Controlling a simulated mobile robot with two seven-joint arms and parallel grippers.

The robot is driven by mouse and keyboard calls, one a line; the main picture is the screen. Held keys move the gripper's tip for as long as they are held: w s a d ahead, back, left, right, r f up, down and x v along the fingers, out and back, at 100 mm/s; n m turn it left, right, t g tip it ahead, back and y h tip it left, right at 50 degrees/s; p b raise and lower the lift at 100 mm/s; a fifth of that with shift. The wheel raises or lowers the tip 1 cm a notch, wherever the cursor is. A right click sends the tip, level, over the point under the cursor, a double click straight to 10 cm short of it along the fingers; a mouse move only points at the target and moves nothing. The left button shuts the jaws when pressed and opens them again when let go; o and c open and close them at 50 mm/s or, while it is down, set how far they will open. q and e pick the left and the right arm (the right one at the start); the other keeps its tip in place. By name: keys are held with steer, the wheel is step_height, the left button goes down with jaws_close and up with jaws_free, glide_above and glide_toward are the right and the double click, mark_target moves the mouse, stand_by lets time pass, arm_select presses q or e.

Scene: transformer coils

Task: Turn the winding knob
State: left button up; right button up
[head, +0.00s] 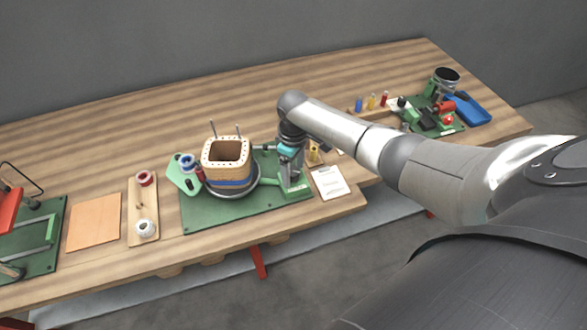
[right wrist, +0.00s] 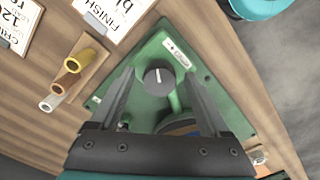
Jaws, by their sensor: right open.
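The winding knob (right wrist: 159,77) is a dark round knob with a white pointer line, on a green housing (right wrist: 152,52) in the right wrist view. My right gripper (right wrist: 161,85) is open, with one finger on each side of the knob and a gap visible on both sides. In the head view my right gripper (head: 287,166) points down over the green stand (head: 296,188) at the right end of the winding station; the knob is hidden there. The square wooden coil former (head: 226,155) with blue winding stands left of it. My left gripper is not in view.
A white card (head: 329,182) lies right of the station. Colored tubes (right wrist: 74,70) lie beside the housing in the wrist view. A spool board (head: 143,210) and a tan sheet (head: 95,222) lie left. Another green station (head: 430,115) and a blue tray (head: 470,108) are far right.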

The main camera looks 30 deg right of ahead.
jaws_close()
stand_by(0.5)
